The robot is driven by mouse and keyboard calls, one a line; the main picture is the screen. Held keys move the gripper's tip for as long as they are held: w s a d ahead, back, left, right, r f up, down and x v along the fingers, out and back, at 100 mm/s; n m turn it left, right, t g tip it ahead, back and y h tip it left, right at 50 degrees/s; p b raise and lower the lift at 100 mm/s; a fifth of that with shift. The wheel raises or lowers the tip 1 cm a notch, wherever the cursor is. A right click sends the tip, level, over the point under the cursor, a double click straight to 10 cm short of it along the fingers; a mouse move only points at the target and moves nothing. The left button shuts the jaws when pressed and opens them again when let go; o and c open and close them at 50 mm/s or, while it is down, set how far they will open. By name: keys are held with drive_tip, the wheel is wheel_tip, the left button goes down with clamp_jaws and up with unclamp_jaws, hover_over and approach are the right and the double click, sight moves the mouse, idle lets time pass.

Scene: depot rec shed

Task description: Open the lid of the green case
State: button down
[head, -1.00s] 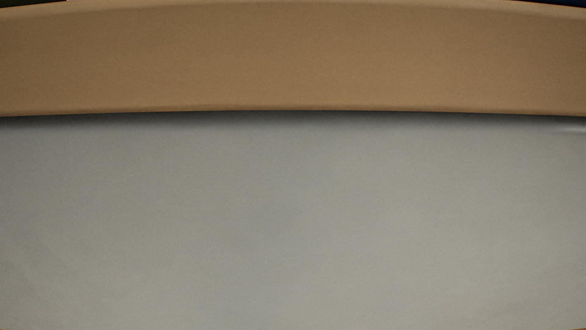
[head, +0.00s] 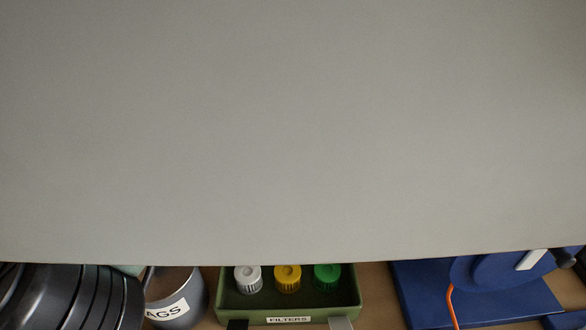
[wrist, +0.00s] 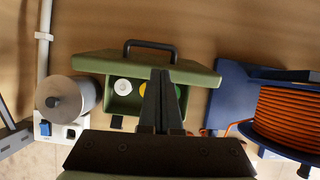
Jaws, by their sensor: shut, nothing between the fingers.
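The green case (head: 255,316) is at the bottom of the head view, labelled FILTERS. Its inside shows white (head: 248,279), yellow (head: 287,278) and green (head: 327,276) caps. In the wrist view, its green lid (wrist: 98,65) with a black handle (wrist: 150,44) is raised above the opening, so the case stands at least partly open. How far the lid is open is unclear. The head view does not show the lid. My gripper (wrist: 162,73) is shut and empty, in front of the case, hiding part of the lid and caps. I cannot tell whether it touches the lid.
A blue reel stand (head: 480,303) with orange cord (wrist: 290,112) stands right of the case. A grey pail (head: 187,286), its label partly cut off, and dark ribbed objects (head: 70,298) are at left. A large plain grey surface (head: 290,130) blocks most of the head view.

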drive_tip(key=shift+f+m, duration=0.3)
drive_tip(key=shift+f, duration=0.3)
drive_tip(key=p+x, duration=0.3)
drive_tip(key=x, duration=0.6)
drive_tip(key=shift+f, duration=0.2)
drive_tip(key=shift+w, duration=0.1)
drive_tip(key=shift+w+a+f+b, duration=0.1)
drive_tip(key=shift+w+b, duration=0.3)
drive_tip(key=shift+w, duration=1.35)
